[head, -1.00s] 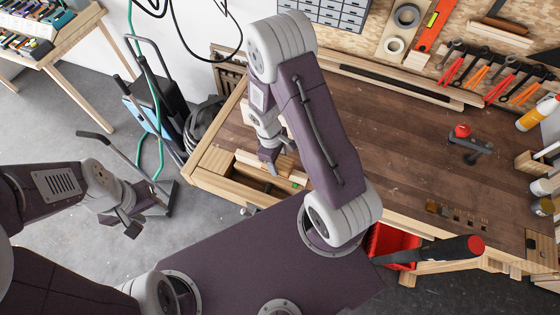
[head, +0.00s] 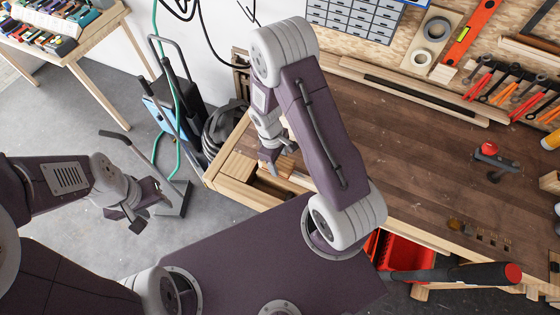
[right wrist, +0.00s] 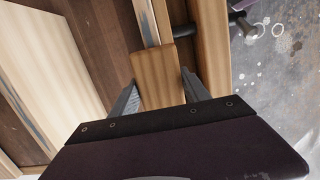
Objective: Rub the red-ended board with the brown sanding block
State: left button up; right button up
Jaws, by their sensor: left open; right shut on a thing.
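My right gripper (head: 270,160) is over the left end of the workbench. In the right wrist view its fingers (right wrist: 160,95) are shut on the sides of a light-brown wooden block (right wrist: 158,72), which looks like the sanding block. The block's far end meets a narrow strip (right wrist: 148,22) with a grey streak; I cannot tell whether they touch. A pale board (right wrist: 45,65) with a grey streak lies to the left. No red end shows on any board, so I cannot pick out the red-ended one. My left gripper (head: 133,215) is open and empty over the floor.
The workbench (head: 400,150) is mostly clear in the middle. A clamp with a red knob (head: 489,150) stands at its right. A red bin (head: 405,258) is below the front edge. A vacuum (head: 180,105) with hoses stands left of the bench.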

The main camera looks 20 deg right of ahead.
aim_at(281, 163)
jog(key=r+p, duration=0.2)
jog(key=shift+w+a+r, duration=0.2)
jog(key=shift+w+r, duration=0.15)
jog(key=shift+r, duration=0.05)
jog(key=r+p, duration=0.2)
jog(key=r, duration=0.1)
jog(key=shift+s+d+p, duration=0.25)
jog(key=shift+s+p, duration=0.15)
jog(key=shift+w+a+r+p, duration=0.1)
jog(key=shift+w+r+p, duration=0.05)
jog(key=shift+r+p, duration=0.4)
jog(key=shift+w+a+r+p, duration=0.1)
jog(key=shift+r+p, duration=0.3)
jog(key=shift+r, duration=0.1)
jog(key=shift+s+d+r, duration=0.1)
jog(key=shift+s+r, duration=0.05)
